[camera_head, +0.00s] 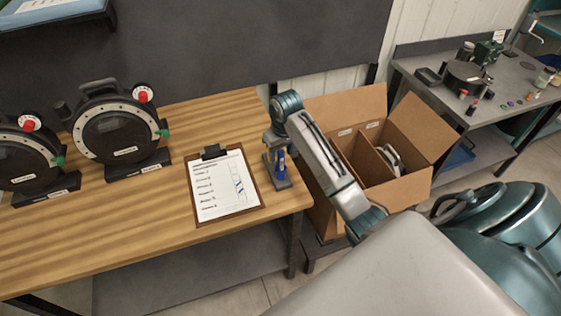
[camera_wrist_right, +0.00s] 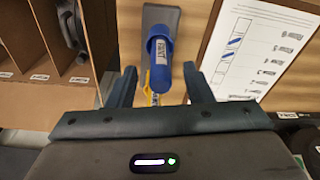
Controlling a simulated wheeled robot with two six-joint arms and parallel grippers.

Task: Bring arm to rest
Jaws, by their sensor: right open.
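My right gripper (camera_head: 274,152) is over the right end of the wooden workbench (camera_head: 120,235), pointing down. In the wrist view its two fingers (camera_wrist_right: 160,82) are open. A blue paint marker (camera_wrist_right: 160,60) shows between them, with a gap on each side, and it also shows in the head view (camera_head: 281,164). The marker is upright on a small grey stand (camera_head: 281,183), partly hidden by the fingers. I cannot tell how far the fingertips reach down around it. My left gripper is not in view.
A clipboard (camera_head: 215,210) with a marked sheet lies left of the stand. Two round black seed meters (camera_head: 112,135) stand at the left. An open cardboard box (camera_head: 345,185) with dividers is right of the bench. A grey side table (camera_head: 430,95) holds small parts.

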